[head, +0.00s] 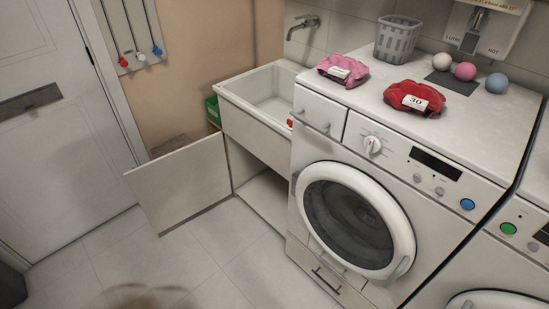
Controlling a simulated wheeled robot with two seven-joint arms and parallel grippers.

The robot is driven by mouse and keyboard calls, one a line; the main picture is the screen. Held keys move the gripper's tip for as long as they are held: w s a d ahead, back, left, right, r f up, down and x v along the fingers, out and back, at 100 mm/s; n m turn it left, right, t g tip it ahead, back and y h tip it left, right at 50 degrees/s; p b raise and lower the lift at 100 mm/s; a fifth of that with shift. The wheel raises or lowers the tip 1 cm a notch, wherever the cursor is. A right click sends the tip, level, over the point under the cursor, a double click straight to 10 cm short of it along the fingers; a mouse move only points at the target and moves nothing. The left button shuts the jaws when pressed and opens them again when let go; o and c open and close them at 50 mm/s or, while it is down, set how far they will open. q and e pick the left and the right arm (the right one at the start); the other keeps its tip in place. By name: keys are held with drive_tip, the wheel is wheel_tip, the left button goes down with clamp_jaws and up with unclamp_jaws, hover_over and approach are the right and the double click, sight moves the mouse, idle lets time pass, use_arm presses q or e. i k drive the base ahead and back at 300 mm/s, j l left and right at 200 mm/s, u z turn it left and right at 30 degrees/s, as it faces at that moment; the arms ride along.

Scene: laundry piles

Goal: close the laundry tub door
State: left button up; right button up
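The laundry tub (262,92) is a white basin cabinet between the wall and the washing machine. Its door (187,182) is a plain white panel that stands wide open, swung out to the left over the floor. The cabinet opening (262,193) under the basin shows, and what I can see of the inside looks empty. A small red item (290,123) is on the tub's front near the machine. Neither of my grippers is in view.
A washing machine (345,148) with a round door stands right of the tub, with pink (343,69) and red (414,97) bundles on top. A grey basket (397,40) and three balls sit behind. The tiled floor (205,262) ahead is clear. A white room door (60,110) is at left.

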sight(170, 188)
drive_tip(key=i+j, duration=0.15)
drive_tip(key=j, duration=0.25)
drive_tip(key=i+j, duration=0.1)
drive_tip(key=j, duration=0.25)
drive_tip(key=i+j, duration=0.15)
drive_tip(key=j, duration=0.25)
drive_tip(key=i+j+z, duration=0.1)
drive_tip(key=j, duration=0.25)
drive_tip(key=i+j, duration=0.15)
drive_tip(key=j, duration=0.25)
drive_tip(key=i+j, duration=0.1)
drive_tip(key=j, duration=0.3)
